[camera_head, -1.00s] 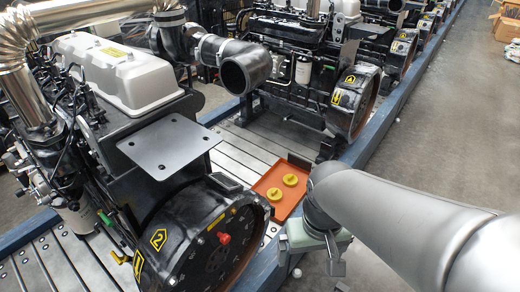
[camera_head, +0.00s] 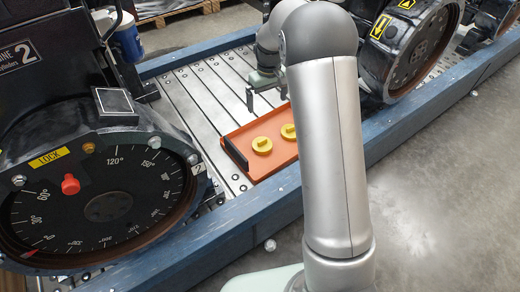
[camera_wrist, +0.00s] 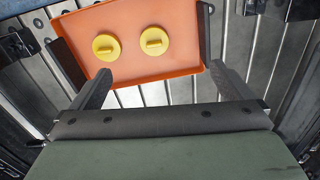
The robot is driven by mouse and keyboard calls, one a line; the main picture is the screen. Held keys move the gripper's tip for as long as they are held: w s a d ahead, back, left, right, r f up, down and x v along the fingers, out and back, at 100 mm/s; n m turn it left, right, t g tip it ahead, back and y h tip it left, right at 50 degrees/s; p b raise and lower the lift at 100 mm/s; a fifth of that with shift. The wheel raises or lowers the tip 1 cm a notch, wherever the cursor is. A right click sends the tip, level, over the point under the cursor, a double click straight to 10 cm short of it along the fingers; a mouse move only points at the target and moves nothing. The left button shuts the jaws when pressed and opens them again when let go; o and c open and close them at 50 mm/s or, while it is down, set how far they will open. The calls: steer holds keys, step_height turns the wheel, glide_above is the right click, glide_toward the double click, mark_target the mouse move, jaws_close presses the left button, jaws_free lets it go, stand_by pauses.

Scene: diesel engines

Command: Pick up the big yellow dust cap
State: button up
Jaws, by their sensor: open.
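Two round yellow dust caps lie in an orange tray (camera_head: 272,163), each with a raised grip bar. One cap (camera_head: 262,145) is fully visible in the head view. The other cap (camera_head: 289,131) is partly hidden behind my arm. In the wrist view both show whole, a left cap (camera_wrist: 106,47) and a right cap (camera_wrist: 154,41), side by side in the tray (camera_wrist: 140,70). They look about the same size, so I cannot tell which is the big one. My gripper (camera_head: 266,92) is open and empty beyond the tray; its fingers (camera_wrist: 160,73) do not touch either cap.
The tray sits on a slatted metal deck (camera_head: 190,95) edged by a blue beam (camera_head: 245,208). An engine with a black dial flywheel (camera_head: 105,205) stands at left, another flywheel (camera_head: 415,55) at right. Dark blocks (camera_wrist: 68,62) flank the tray.

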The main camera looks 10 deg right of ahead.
steer(key=b, duration=0.3)
glide_above(262, 141)
step_height(262, 141, down, 12)
steer(key=r, duration=0.1)
steer(key=shift+n, duration=0.4)
steer(key=f+b, duration=0.1)
steer(key=f, duration=0.2)
steer(key=f+b, duration=0.1)
steer(key=f, duration=0.3)
steer(key=d+f+b, duration=0.1)
steer(key=f, duration=0.3)
steer(key=shift+s+f+b, duration=0.1)
steer(key=shift+b, duration=0.2)
steer(key=shift+w+a+f+b, duration=0.15)
steer(key=shift+f+b, duration=0.3)
steer(key=shift+f, duration=0.5)
steer(key=shift+w+a+f+b, duration=0.1)
steer(key=shift+f+b, duration=0.35)
steer(key=shift+f, duration=0.5)
steer(key=shift+w+a+f+b, duration=0.15)
steer(key=shift+f+b, duration=0.3)
steer(key=shift+f, duration=0.5)
steer(key=shift+s, duration=0.15)
steer(key=c, duration=1.2)
